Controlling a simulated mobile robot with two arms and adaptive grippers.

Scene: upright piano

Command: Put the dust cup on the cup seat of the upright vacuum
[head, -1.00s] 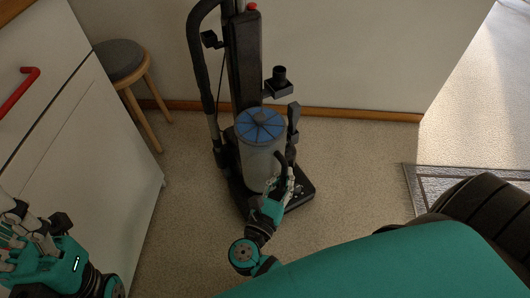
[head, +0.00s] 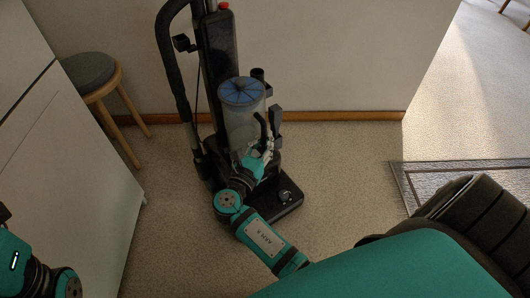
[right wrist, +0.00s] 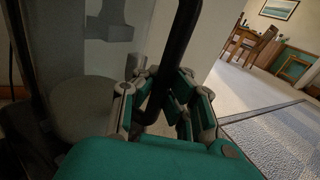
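The dust cup (head: 243,122) is a translucent grey cylinder with a blue ribbed lid. It stands about upright in front of the column of the black upright vacuum (head: 216,50). My right gripper (head: 262,155) is at the cup's front right, its fingers shut around the black handle; in the right wrist view the fingers (right wrist: 160,95) lie on both sides of the handle (right wrist: 178,50). The cup seat and the cup's bottom are hidden by my gripper and arm, so I cannot tell whether they touch. My left gripper is mostly cut off at the left edge; its fingers cannot be judged.
The vacuum's base (head: 287,200) with a round knob sits on the carpet. A round stool (head: 88,70) stands at the back left beside a white cabinet (head: 70,170). A wall is close behind the vacuum. A patterned rug (head: 420,180) lies at right; carpet between is free.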

